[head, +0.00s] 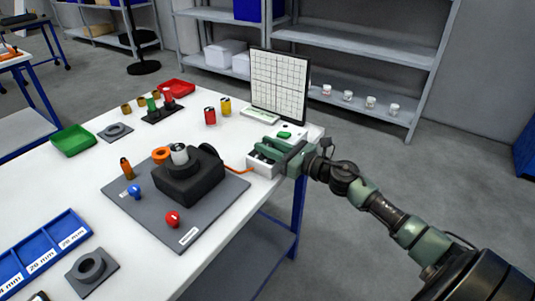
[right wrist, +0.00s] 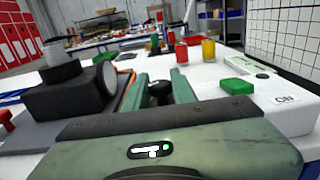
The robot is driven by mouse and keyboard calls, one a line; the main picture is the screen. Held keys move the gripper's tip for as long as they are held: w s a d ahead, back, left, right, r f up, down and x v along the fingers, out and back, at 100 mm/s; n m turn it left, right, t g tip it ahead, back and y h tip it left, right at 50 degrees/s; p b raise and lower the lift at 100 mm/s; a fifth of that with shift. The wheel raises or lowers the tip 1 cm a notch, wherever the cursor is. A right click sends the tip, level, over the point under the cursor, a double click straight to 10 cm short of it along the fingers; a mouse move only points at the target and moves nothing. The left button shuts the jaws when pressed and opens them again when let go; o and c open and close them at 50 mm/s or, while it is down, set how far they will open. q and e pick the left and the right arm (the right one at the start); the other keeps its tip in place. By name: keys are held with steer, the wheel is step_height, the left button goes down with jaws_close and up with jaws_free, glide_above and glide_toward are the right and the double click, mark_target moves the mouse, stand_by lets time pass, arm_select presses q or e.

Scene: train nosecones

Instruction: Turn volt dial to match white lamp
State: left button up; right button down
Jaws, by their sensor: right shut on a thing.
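A white box (head: 262,167) stands at the right edge of the table. My right gripper (head: 271,152) is at this box, shut on a dark round knob. In the right wrist view the knob, the volt dial (right wrist: 160,91), sits between the two green fingers. Its pointer and scale are hidden. The box top (right wrist: 275,112) shows a green button (right wrist: 236,86) and an "ON" label in that view. I cannot make out a white lamp for certain. My left gripper is not in view.
An orange cable (head: 238,171) runs from the box to a black block (head: 190,184) on a grey mat (head: 187,238). A gridded panel (head: 279,83) stands behind the box. Red (head: 210,116) and yellow (head: 226,106) cylinders stand nearby. The table's front left is partly clear.

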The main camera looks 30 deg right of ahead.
steer(key=shift+y, duration=0.3)
steer(key=c, duration=1.2)
jaws_free()
steer(key=shift+s+d+f+b, duration=0.1)
steer(key=shift+s+d+b, duration=0.15)
steer(key=shift+s, duration=0.2)
steer(key=b+v, duration=0.1)
steer(key=v, duration=0.6)
steer(key=shift+a, duration=0.1)
steer(key=shift+c, duration=0.2)
